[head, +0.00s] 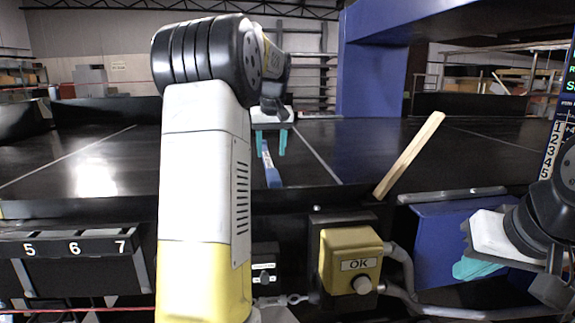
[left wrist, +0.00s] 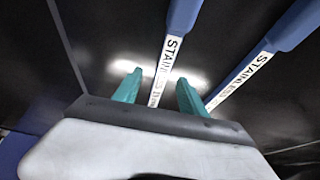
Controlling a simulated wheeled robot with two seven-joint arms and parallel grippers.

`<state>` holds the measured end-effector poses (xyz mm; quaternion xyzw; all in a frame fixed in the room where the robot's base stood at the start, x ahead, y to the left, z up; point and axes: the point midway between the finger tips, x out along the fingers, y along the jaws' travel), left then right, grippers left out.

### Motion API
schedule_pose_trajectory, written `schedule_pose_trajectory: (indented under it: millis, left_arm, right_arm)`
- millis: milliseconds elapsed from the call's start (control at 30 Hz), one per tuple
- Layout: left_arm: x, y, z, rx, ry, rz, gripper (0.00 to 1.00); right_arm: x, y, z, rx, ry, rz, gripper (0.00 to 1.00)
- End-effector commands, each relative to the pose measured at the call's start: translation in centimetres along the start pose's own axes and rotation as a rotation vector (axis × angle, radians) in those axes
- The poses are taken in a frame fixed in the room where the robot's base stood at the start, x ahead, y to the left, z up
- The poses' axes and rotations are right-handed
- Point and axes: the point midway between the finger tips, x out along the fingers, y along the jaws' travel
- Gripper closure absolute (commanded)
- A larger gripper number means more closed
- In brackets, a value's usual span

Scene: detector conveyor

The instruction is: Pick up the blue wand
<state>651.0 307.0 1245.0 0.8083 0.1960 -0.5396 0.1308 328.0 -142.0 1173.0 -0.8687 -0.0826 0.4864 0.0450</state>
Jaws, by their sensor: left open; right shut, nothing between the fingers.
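A blue wand (head: 272,177) with a white label strip lies on the dark conveyor belt. In the left wrist view a blue wand (left wrist: 185,14) marked STAINLESS runs down between my fingers, and a second similar wand (left wrist: 293,24) lies to its right. The head view clearly shows only one. My left gripper (head: 270,145) has its teal fingers apart, astride the first wand's strip; it also shows in the left wrist view (left wrist: 159,80). Contact with the wand cannot be told. My right gripper (head: 474,269) is shut and empty at the lower right, away from the belt.
A wooden stick (head: 409,155) leans at the belt's front edge, right of the wand. A yellow OK button box (head: 350,245) sits below the edge. A blue bin (head: 432,225) stands near my right gripper. A blue frame post (head: 372,80) rises behind.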

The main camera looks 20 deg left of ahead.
Motion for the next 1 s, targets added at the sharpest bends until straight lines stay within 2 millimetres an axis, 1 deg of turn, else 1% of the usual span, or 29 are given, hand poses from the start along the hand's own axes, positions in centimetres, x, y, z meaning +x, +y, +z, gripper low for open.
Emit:
schedule_pose_trajectory:
  millis: [33,133,200,300,400,567,600,667,700,833,1000]
  left_arm:
    - [0.8,-0.2,-0.1,-0.001,-0.004,-0.003,0.51]
    - [2.4,-0.7,-0.4,-0.001,-0.004,-0.002,0.51]
    - [3.4,-0.6,-0.4,0.000,-0.004,-0.001,0.51]
    - [4.3,-0.6,-0.5,0.000,-0.002,0.000,0.51]
    - [4.7,-0.6,-0.5,0.000,-0.001,0.000,0.51]
    - [4.7,-0.6,-0.5,0.000,-0.001,0.000,0.51]
    - [4.7,-0.6,-0.5,0.000,-0.001,0.000,0.55]
    - [4.7,-0.6,-0.5,0.000,-0.001,0.000,0.67]
    - [4.7,-0.6,-0.5,0.000,-0.001,0.000,0.74]
    - [4.6,-0.6,-0.5,0.000,-0.001,0.000,1.00]
    - [4.6,-0.6,-0.5,0.000,0.000,0.001,1.00]
  right_arm:
    - [0.0,0.0,0.0,0.000,0.000,0.000,1.00]
    - [0.0,0.0,0.0,0.000,0.000,0.000,1.00]
    - [0.0,0.0,0.0,0.000,0.000,0.000,1.00]
    - [0.0,0.0,0.0,0.000,0.000,0.000,1.00]
    - [0.0,0.0,0.0,0.000,-0.001,0.000,1.00]
    - [0.0,0.0,0.0,0.000,0.000,0.000,1.00]
    - [0.0,0.0,0.0,0.000,0.000,0.000,1.00]
    - [0.0,0.0,0.0,0.000,0.000,0.000,1.00]
    - [0.0,0.0,0.0,0.000,0.000,0.000,1.00]
    - [0.0,0.0,0.0,0.000,-0.001,0.000,1.00]
    - [0.0,0.0,0.0,0.000,0.000,0.000,1.00]
